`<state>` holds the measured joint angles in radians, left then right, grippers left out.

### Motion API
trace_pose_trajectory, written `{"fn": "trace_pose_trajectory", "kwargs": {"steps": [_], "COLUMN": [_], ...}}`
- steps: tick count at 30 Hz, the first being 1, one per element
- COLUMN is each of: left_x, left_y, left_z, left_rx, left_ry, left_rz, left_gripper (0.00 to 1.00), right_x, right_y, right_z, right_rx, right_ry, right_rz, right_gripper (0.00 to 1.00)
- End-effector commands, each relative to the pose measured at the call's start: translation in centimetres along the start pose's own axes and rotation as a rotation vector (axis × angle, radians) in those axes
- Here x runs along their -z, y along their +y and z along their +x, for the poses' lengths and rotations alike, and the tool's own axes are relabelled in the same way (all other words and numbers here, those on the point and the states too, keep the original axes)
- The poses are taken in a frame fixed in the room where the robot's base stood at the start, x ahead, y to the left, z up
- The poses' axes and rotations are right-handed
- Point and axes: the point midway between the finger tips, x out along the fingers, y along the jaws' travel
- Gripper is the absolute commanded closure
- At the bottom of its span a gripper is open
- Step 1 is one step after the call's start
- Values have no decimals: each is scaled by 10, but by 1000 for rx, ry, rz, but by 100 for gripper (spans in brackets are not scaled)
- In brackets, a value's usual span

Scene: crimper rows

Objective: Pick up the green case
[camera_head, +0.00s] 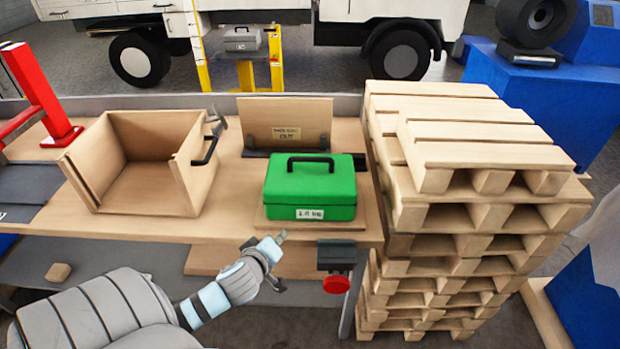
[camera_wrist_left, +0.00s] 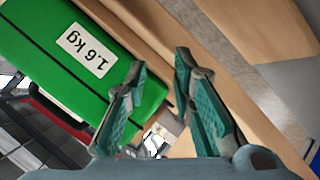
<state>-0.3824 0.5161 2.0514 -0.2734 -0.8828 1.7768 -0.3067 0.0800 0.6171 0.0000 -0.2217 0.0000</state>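The green case (camera_head: 335,186) sits flat on a thin wooden board at the right end of the workbench in the head view, its black handle on top and a white label on its front. In the left wrist view the case (camera_wrist_left: 45,40) fills the upper left, and its label reads 1.6 kg. My left gripper (camera_head: 281,263) is in front of the bench edge, below and to the left of the case, apart from it. In the left wrist view its fingers (camera_wrist_left: 159,72) are spread with nothing between them. My right gripper is not in view.
An open wooden box (camera_head: 150,180) stands left on the bench (camera_head: 235,215). A wooden panel (camera_head: 285,122) stands behind the case. Stacked pallets (camera_head: 470,215) rise close on the right. A vise with a red knob (camera_head: 336,284) hangs at the bench front. Bare bench lies between box and case.

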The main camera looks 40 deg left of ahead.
Motion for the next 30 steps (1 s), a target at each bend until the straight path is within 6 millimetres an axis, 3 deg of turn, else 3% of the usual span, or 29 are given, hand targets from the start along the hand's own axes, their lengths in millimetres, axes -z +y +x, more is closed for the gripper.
{"fn": "trace_pose_trajectory", "kwargs": {"steps": [1,3,6,9,11,19,26,30], "left_x": [24,48,70,80,82,90,93,94], "left_y": [30,69,110,132,138,162,173,182], "left_z": [-8,-21,-40,-50,-48,11,39,65], "left_rx": [-76,-195,-326,-398,-414,-415,-413,-413], "left_ry": [35,54,35,9,1,-2,-3,-3], "left_rz": [-135,-342,-565,-688,-718,-731,-727,-729], "left_gripper": [77,77,77,77,77,77,77,77], "right_x": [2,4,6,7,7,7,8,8], "right_y": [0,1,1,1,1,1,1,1], "right_z": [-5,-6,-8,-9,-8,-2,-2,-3], "right_rx": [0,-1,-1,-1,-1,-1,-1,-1], "right_ry": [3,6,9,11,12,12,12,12], "right_rz": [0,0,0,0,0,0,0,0], "right_gripper": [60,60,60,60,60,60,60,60]}}
